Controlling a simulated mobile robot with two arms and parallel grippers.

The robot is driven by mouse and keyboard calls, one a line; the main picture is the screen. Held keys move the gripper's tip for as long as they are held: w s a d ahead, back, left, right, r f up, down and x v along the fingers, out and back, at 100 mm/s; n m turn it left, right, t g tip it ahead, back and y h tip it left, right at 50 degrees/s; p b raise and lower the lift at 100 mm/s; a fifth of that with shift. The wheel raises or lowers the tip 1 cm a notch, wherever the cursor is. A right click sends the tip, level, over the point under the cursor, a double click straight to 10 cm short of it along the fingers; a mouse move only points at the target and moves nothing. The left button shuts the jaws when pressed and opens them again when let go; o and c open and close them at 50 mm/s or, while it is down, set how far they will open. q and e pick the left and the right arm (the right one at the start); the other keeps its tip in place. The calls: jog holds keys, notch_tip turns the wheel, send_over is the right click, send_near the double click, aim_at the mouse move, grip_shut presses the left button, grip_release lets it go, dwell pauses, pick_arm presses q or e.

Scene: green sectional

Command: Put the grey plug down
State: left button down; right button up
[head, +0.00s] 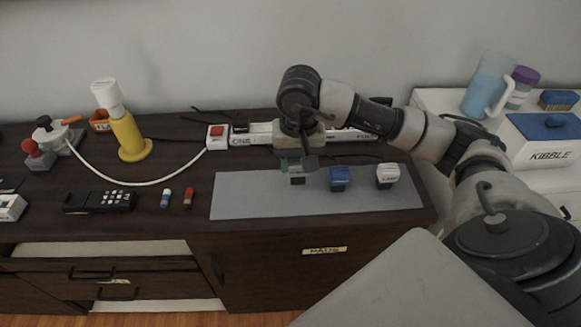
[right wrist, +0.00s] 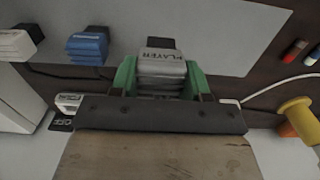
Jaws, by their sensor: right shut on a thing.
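The grey plug (right wrist: 161,68), with the word PLAYER on its face, is between the green fingers of my right gripper (right wrist: 160,80) in the right wrist view. My right gripper (head: 297,164) is shut on it from above in the head view. The plug (head: 297,180) is low over the grey mat (head: 250,195), left of the blue plug; I cannot tell whether it touches the mat. The blue plug (head: 340,177) and a white plug (head: 387,176) stand on the mat to its right. My left gripper is not in view.
A white power strip (head: 257,139) with a red switch (head: 217,131) lies behind the mat, partly hidden by my right arm. Two small batteries (head: 188,197), a black handset (head: 98,201) and a yellow stand (head: 128,137) are to the left. The mat's left part is clear.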

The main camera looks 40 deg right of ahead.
jog(key=w, duration=0.1)
jog(key=f, duration=0.1)
jog(key=w, duration=0.1)
jog(key=shift+w+a+f, duration=0.25)
jog(key=shift+w+f, duration=0.05)
jog(key=shift+f, duration=0.05)
notch_tip(320, 180, down, 4)
jog(key=shift+r, duration=0.1)
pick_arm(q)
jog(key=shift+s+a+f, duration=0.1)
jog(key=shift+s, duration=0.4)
